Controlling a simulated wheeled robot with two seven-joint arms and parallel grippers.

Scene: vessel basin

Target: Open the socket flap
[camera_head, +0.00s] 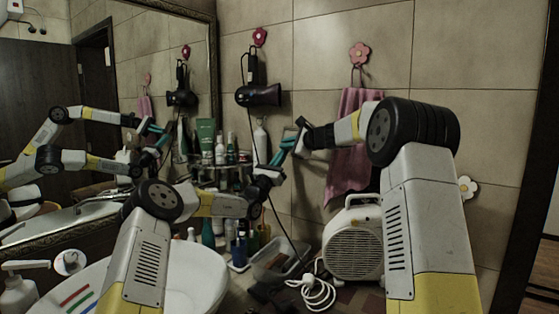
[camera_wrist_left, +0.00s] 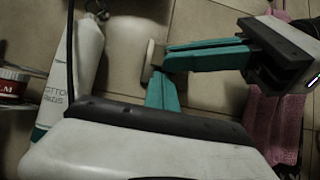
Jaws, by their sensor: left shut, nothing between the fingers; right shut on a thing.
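The socket flap (camera_wrist_left: 151,58) appears as a small pale plate standing out from the tiled wall in the left wrist view. My right gripper (camera_head: 287,143) comes in from the right, its teal fingers closed on the flap; the fingers also show in the left wrist view (camera_wrist_left: 168,58). My left gripper (camera_head: 282,161) is shut and empty just below, its teal fingers (camera_wrist_left: 160,92) pointing up close to the flap and the right fingertips. In the head view the grippers largely hide the flap and socket, so the flap's angle is unclear.
A hair dryer (camera_head: 259,95) hangs on the wall, its cord running down beside the grippers. A pink towel (camera_head: 346,180) hangs behind my right arm. Bottles crowd the shelf (camera_head: 238,165) at left. A white fan heater (camera_head: 353,243) and a clear box (camera_head: 272,262) stand below.

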